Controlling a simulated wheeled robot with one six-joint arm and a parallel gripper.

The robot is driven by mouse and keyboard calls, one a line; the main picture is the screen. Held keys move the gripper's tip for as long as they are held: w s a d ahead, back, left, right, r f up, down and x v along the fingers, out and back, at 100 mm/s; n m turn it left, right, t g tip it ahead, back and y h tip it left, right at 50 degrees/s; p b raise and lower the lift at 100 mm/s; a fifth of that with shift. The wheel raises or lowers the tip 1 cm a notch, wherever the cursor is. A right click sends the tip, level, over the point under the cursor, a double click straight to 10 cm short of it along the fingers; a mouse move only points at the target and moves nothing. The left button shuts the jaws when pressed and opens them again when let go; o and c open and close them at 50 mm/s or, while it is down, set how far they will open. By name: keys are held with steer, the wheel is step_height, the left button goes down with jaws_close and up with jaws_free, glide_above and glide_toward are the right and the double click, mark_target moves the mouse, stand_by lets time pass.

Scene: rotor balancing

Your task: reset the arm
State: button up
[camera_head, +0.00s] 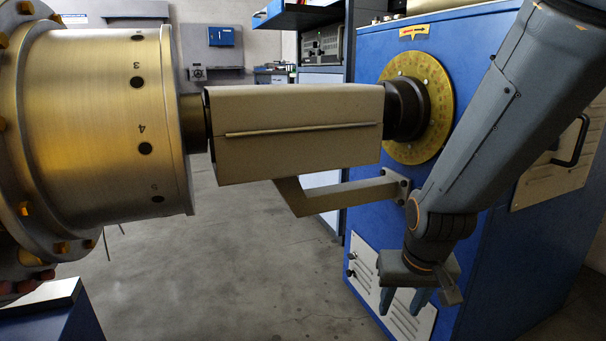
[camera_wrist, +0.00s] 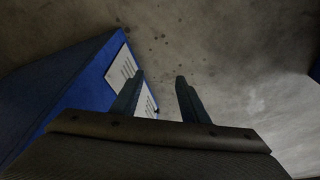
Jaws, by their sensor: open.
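My gripper (camera_head: 404,302) hangs at the lower right in the head view, pointing down beside the front of the blue cabinet (camera_head: 365,215). Its two fingers stand apart with nothing between them. In the wrist view my gripper (camera_wrist: 160,98) shows both fingers spread over bare concrete floor. The blue cabinet (camera_wrist: 75,92) is at the left of that view, and its pale vented panel (camera_wrist: 122,68) lies partly behind the left finger. My arm comes down from the upper right in the head view.
A brass-coloured rotor drum (camera_head: 105,90) with numbered holes fills the left. A beige shaft cover (camera_head: 295,125) spans from it to the cabinet's yellow graduated disc (camera_head: 440,95). A bracket (camera_head: 335,192) sits below the cover. The concrete floor (camera_head: 220,270) between is clear.

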steer(key=s+a+r+n+g+y+p, duration=0.25)
steer(key=s+a+r+n+p, duration=0.65)
steer(key=s+a+r, duration=1.2)
steer(key=d+r+m+p, duration=0.2)
steer(key=d+r+p, duration=0.5)
steer(key=p, duration=0.6)
steer(key=d+r+m+h+p, duration=0.1)
steer(key=d+r+m+p, duration=0.2)
steer(key=d+r+p, duration=0.4)
steer(key=d+r+m+h+p, duration=0.1)
steer(key=d+r+m+p, duration=0.2)
steer(key=d+r+p, duration=0.4)
steer(key=shift+s+r+g+p, duration=0.4)
steer(key=shift+r+p, duration=2.9)
steer(key=shift+p, duration=3.1)
steer(key=shift+h, duration=0.25)
